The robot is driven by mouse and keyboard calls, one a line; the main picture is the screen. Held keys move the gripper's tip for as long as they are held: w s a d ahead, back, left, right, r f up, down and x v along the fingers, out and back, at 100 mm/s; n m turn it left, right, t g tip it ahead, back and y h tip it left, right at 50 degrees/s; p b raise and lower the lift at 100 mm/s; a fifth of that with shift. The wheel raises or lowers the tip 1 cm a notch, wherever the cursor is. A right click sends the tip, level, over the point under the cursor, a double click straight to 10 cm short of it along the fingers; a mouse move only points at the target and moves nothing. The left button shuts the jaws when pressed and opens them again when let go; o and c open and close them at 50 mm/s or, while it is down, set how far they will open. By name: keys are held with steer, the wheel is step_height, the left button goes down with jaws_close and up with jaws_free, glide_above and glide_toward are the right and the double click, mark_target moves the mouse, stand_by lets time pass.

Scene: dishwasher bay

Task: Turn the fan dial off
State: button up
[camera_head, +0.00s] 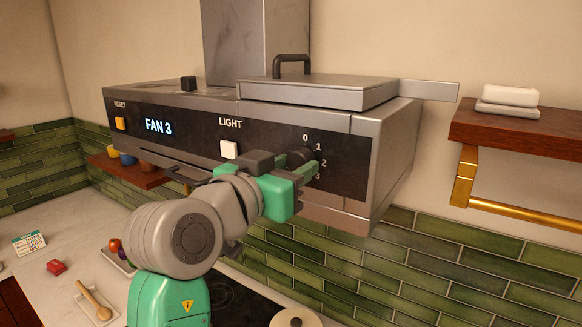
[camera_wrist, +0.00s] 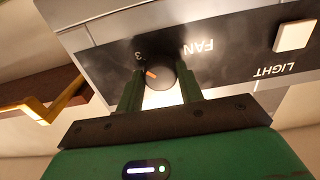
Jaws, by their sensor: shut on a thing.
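The fan dial (camera_head: 299,157) is a round black knob on the front panel of the range hood (camera_head: 362,160), with the numbers 0, 1, 2 and 3 around it in the head view. In the wrist view the dial (camera_wrist: 156,72) has an orange pointer mark directed toward the 3. The display (camera_head: 158,126) on the panel reads FAN 3. My gripper (camera_head: 303,171) is at the dial and partly covers it in the head view. In the wrist view the green fingers of my gripper (camera_wrist: 158,84) are shut on the dial, one on each side.
A white light button (camera_head: 229,149) sits left of the dial, and a yellow reset button (camera_head: 120,123) further left. A wooden shelf (camera_head: 520,131) with a brass rail (camera_head: 525,216) is at the right. The counter (camera_head: 60,220) below holds small items.

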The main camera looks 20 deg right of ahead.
steer(key=shift+r+n+p, duration=0.1)
steer(key=shift+n+p, duration=0.2)
steer(key=n+p, duration=0.2)
steer(key=shift+r+n, duration=0.15)
steer(key=shift+n, duration=0.25)
steer(key=n+p, duration=0.3)
steer(key=shift+s+n, duration=0.1)
steer(key=shift+n, duration=0.2)
steer(key=n+p, duration=0.3)
steer(key=shift+r+n, duration=0.1)
steer(key=shift+n, duration=0.3)
steer(key=n+p, duration=0.1)
steer(key=n, duration=0.1)
steer(key=shift+n+p, duration=0.3)
steer(key=shift+n, duration=0.1)
steer(key=n, duration=0.6)
steer(key=shift+f, duration=0.2)
steer(key=n, duration=0.3)
steer(key=shift+n, duration=2.2)
